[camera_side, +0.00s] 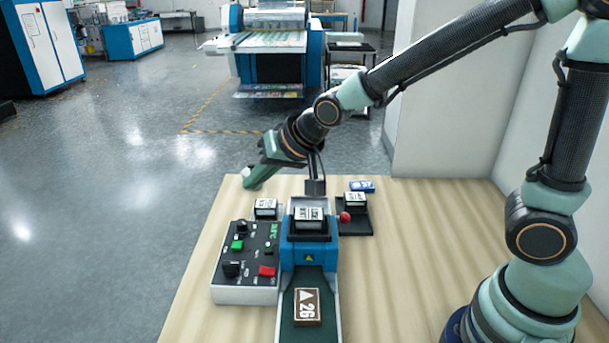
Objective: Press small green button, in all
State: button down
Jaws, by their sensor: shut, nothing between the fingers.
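A control box (247,292) with a dark top stands at the left of the table. A green square button (237,245) sits on the left half of its top. A smaller dark green spot (268,249), perhaps a second button, lies to its right. A red button (267,271) and black knobs are on the same panel. My gripper (252,181) is shut and empty, with green fingers tilted down to the left. It is near the table's far left edge, beyond the panel and apart from the buttons.
Labelled blocks stand behind, one beside a red ball (345,217). A blue card (362,186) lies farther back.

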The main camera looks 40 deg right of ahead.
aim_at(241, 246)
jog(key=shift+m+y, duration=0.3)
jog(key=shift+m, duration=0.1)
jog(key=a, duration=0.1)
jog(key=w+a+f, duration=0.2)
jog(key=a, duration=0.1)
jog(key=shift+f, duration=0.2)
jog(key=shift+f, duration=0.1)
jog(key=shift+f, duration=4.3)
jog(key=shift+f, duration=0.1)
jog(key=shift+f, duration=0.35)
